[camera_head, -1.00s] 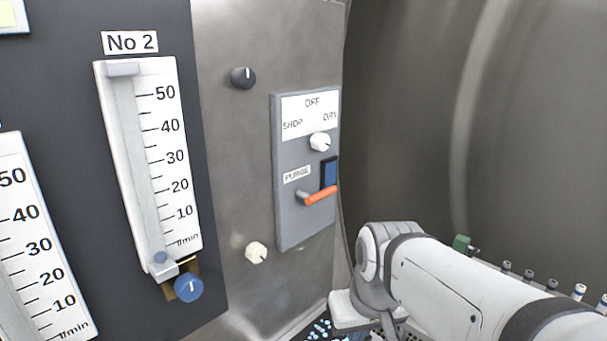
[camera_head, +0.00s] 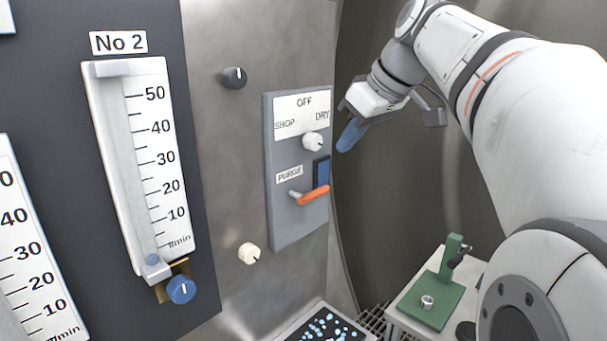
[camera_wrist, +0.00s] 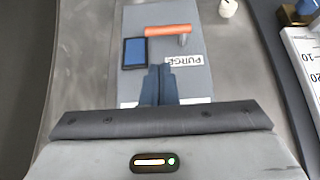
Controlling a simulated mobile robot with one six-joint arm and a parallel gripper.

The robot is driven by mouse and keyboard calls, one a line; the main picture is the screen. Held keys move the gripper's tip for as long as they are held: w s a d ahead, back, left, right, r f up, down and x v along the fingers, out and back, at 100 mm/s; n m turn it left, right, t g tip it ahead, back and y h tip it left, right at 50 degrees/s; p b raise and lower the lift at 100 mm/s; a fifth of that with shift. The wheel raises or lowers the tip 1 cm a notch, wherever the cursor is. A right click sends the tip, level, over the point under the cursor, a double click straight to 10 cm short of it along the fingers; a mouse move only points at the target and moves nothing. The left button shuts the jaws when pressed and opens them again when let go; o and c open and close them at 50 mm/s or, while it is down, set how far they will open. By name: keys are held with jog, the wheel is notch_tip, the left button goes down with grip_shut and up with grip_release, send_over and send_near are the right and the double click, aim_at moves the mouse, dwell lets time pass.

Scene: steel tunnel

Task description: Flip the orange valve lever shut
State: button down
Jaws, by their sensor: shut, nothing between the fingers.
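The orange valve lever (camera_head: 314,195) is on the grey panel (camera_head: 284,232), beside the PURGE label and below a blue rectangle. It points sideways to the right from its metal pivot. In the wrist view the orange lever (camera_wrist: 168,30) lies across the panel, with its pivot at the right end. My gripper (camera_head: 347,140) is shut and empty, to the right of and above the lever in the head view. In the wrist view its blue fingers (camera_wrist: 158,72) are together, pointing toward the panel near the PURGE label, apart from the lever in the picture.
A white selector knob (camera_head: 313,141) is above the lever. A black knob (camera_head: 234,77), a cream knob (camera_head: 249,253) and the No 2 flow gauge (camera_head: 140,170) are to the left. A green stand (camera_head: 428,300) sits on a bench at lower right.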

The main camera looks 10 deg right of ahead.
aim_at(322, 193)
jog(key=x, duration=1)
jog(key=shift+a, duration=0.1)
